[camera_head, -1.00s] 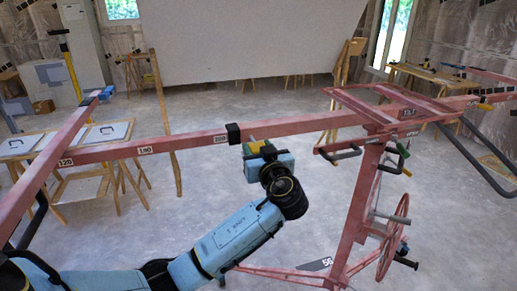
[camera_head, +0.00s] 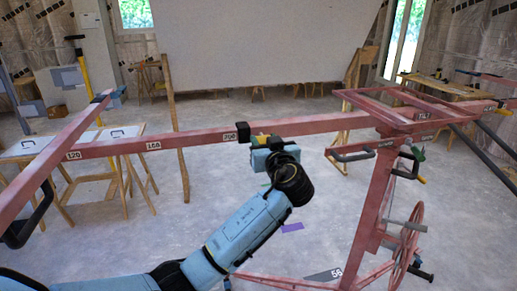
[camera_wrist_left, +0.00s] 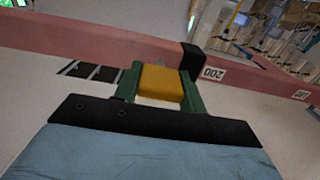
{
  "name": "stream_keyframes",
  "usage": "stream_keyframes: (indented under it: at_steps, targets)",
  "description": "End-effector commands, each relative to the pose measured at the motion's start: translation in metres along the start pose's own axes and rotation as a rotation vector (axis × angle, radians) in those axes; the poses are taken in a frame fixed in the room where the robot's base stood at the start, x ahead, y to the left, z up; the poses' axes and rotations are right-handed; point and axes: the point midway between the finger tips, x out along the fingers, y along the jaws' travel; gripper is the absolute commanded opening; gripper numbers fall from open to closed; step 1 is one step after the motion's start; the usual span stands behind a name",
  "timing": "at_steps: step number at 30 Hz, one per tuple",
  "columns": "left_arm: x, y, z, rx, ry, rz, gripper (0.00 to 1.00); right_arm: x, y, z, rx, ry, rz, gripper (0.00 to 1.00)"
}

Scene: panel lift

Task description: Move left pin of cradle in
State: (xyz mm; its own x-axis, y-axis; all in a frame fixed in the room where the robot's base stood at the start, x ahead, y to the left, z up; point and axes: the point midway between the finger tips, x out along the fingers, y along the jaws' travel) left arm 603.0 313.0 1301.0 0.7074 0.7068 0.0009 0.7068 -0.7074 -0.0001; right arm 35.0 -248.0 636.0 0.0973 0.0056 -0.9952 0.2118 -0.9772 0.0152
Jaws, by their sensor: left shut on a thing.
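The cradle's pink bar (camera_head: 190,139) runs across the head view, with number labels and a black collar (camera_head: 243,132) beside the 200 label. The bar (camera_wrist_left: 90,38) and collar (camera_wrist_left: 191,59) also show in the left wrist view. My left gripper (camera_head: 262,140) is at the bar, just right of the collar in the head view. In the left wrist view its green fingers close on the yellow left pin (camera_wrist_left: 161,82). The pin's far end and its seat in the bar are hidden. My right gripper is not in view.
The pink lift mast (camera_head: 372,210) with its hand wheel (camera_head: 408,240) stands at the right. A pink cross arm (camera_head: 50,160) is at the left, near a trestle table (camera_head: 110,137). A large pale panel (camera_head: 260,45) is behind. Much of the middle floor is clear.

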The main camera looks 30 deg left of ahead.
Motion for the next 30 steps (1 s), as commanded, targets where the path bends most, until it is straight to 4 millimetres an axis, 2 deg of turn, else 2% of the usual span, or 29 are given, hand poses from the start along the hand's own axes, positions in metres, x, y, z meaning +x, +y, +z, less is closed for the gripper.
stream_keyframes:
  at_steps: [6, 7, 11, 22, 26, 30]
  targets:
    - [0.001, -0.002, -0.001, 0.000, -0.001, -0.006, 0.00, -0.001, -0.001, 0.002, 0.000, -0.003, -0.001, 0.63]
    - [0.001, -0.002, -0.001, 0.000, -0.001, -0.007, 0.45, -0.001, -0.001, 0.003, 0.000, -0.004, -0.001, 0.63]
    - [0.001, -0.002, -0.001, 0.000, -0.001, -0.006, 0.62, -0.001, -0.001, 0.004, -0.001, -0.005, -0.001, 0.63]
    - [-0.005, -0.001, 0.000, -0.001, 0.000, -0.002, 0.63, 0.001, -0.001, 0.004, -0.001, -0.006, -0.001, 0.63]
    - [-0.023, -0.001, 0.002, -0.003, -0.002, 0.000, 0.63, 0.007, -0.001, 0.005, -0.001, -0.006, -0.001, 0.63]
    - [-0.054, 0.000, 0.003, -0.006, -0.003, 0.001, 0.63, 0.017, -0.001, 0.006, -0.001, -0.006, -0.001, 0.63]
